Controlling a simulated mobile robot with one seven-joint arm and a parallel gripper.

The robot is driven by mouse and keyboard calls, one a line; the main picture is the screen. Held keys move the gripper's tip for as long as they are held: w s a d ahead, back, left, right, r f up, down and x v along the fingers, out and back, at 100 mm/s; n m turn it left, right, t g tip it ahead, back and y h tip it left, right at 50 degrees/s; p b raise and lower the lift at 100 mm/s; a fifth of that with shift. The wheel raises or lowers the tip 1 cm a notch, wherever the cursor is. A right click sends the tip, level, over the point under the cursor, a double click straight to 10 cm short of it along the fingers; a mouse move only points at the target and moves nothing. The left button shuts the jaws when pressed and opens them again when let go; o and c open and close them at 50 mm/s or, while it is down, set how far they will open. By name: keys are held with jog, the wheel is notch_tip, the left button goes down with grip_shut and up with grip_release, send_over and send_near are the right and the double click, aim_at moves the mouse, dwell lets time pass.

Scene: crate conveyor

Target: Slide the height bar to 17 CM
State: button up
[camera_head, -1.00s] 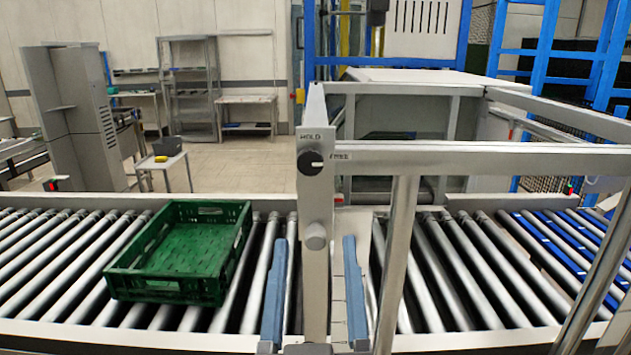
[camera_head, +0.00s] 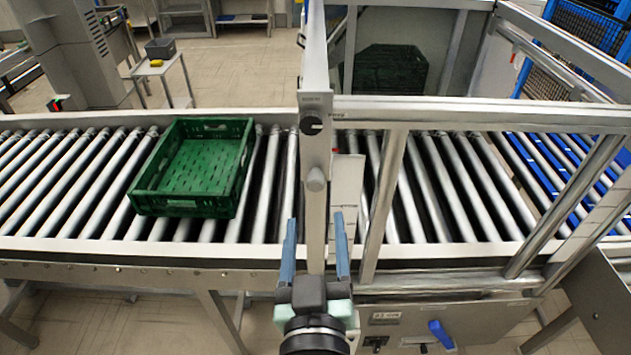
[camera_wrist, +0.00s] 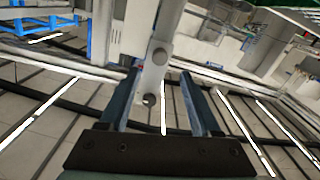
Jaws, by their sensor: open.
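The height bar (camera_head: 316,215) is a grey upright post at the conveyor's near side. It carries a black dial (camera_head: 311,125) with a HOLD label above and a FREE label at right; its setting is too small to tell. Below it is a round grey knob (camera_head: 315,179). A pale scale plate (camera_head: 347,185) stands just right of the bar; its figures are unreadable. My gripper (camera_head: 315,222) is open, its two blue fingers on either side of the bar's lower part in the picture. In the wrist view the bar (camera_wrist: 163,35) runs between the open fingers; I see no contact.
A green crate (camera_head: 190,168) sits on the rollers (camera_head: 75,185) to the left. A grey metal frame (camera_head: 384,200) rises close right of the bar. A blue handle (camera_head: 440,334) is on the panel below. Another dark green crate (camera_head: 390,70) is behind.

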aim_at(315, 187)
jog(key=w+p, duration=0.2)
jog(key=w, duration=0.5)
jog(key=shift+w, duration=0.4)
jog(key=shift+c, duration=0.2)
grip_shut()
dwell(0.8)
